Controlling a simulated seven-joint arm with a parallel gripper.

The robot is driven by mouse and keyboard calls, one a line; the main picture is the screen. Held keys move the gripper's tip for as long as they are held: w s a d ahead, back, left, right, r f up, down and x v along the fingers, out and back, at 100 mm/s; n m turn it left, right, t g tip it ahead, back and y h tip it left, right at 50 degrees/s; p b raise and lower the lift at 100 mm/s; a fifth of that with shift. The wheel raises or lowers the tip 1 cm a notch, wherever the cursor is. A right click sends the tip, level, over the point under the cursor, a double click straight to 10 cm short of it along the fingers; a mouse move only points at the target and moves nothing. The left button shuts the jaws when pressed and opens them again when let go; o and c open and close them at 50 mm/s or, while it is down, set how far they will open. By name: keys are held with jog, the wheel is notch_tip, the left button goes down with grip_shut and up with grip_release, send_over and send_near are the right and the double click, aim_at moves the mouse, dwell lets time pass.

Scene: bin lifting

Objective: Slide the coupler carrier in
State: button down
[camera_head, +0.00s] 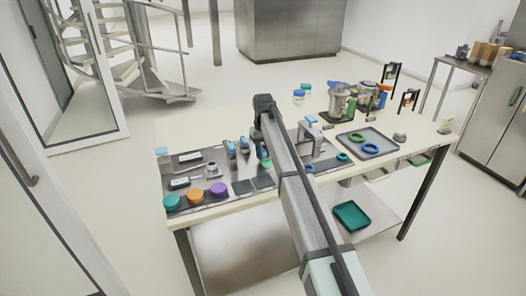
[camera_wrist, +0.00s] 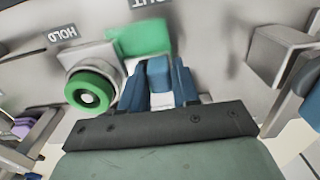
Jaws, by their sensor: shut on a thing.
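My gripper (camera_wrist: 159,80) shows in the wrist view with its two blue fingers closed on a lighter blue block (camera_wrist: 159,71). I cannot tell for sure whether this block is part of the coupler carrier. A green block (camera_wrist: 140,40) lies just beyond the fingertips against a pale panel, below a partly cut-off label.
A grey bracket (camera_wrist: 278,55) stands right of the fingers in the wrist view. Teal, orange and purple round pieces (camera_head: 195,197) line the front left. The table's back left is clear.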

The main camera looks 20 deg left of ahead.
jog(key=shift+w, duration=0.1)
jog(key=w+d, duration=0.9)
jog(key=shift+w+d, duration=0.2)
jog(key=shift+d, duration=0.05)
jog(key=c, duration=1.1)
grip_release()
jog(key=shift+w+d, duration=0.1)
jog(key=shift+o, duration=0.9)
jog(key=shift+r, duration=0.15)
notch_tip(320, 180, up, 14)
jog(key=shift+f, duration=0.2)
